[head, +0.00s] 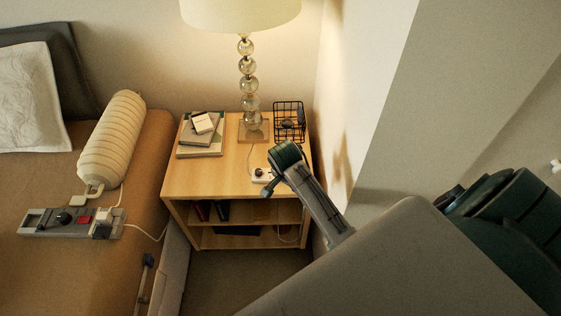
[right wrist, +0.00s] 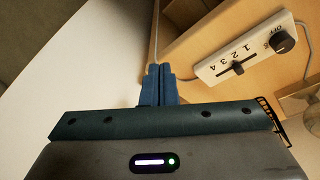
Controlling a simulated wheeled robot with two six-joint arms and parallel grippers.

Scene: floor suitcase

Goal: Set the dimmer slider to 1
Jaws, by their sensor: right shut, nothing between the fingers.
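The dimmer is a white panel (right wrist: 222,61) with the numbers 1 to 4, a slot, and a round black knob marked OFF at one end. Its black slider (right wrist: 238,68) is partway along the slot and looks closest to 2. In the head view the dimmer (head: 262,174) lies on the nightstand top, partly hidden by my right gripper. My right gripper (head: 266,192) is by the nightstand's front edge; its blue fingers (right wrist: 158,72) are shut and empty, apart from the slider in the wrist picture. My left gripper is not in view.
The wooden nightstand (head: 213,175) also holds a lamp (head: 247,90), books (head: 201,134) and a black wire basket (head: 289,121). A wall is close on the right.

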